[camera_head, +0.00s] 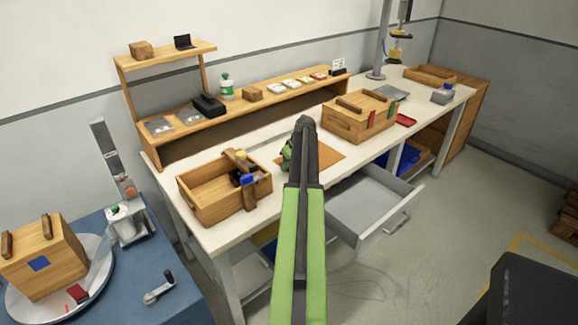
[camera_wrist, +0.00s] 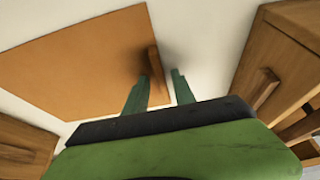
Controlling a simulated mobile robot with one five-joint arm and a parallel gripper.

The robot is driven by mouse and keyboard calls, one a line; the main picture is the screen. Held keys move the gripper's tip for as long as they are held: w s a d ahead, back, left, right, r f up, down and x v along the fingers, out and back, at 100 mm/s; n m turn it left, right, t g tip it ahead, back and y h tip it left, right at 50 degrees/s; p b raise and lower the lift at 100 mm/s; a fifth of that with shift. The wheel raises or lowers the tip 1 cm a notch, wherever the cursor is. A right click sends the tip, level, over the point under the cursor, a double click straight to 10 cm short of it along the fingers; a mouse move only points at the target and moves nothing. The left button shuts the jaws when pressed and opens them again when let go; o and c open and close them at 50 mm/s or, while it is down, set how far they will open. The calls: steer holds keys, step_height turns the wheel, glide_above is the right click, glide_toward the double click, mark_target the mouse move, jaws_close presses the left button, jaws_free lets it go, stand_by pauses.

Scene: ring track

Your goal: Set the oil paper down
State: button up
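A flat orange-brown sheet (camera_head: 340,158), likely the oil paper, lies on the white workbench; it fills the upper left of the wrist view (camera_wrist: 70,65). A narrow brown upright piece (camera_wrist: 154,62) stands at the sheet's right edge; I cannot tell whether it is part of the sheet. My gripper (camera_wrist: 159,74) is over this edge, its green fingers apart. The brown piece is by the left fingertip, with a gap to the right finger. In the head view my gripper (camera_head: 287,157) is partly hidden behind my arm.
An open wooden box (camera_head: 215,205) stands left of the sheet, and a wooden crate (camera_head: 345,125) stands right of it. A grey drawer (camera_head: 370,200) is pulled out at the front. A wooden shelf (camera_head: 240,105) runs along the back.

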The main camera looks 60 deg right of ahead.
steer(key=p+v, duration=1.1)
steer(key=v, duration=0.1)
steer(key=shift+r, duration=0.25)
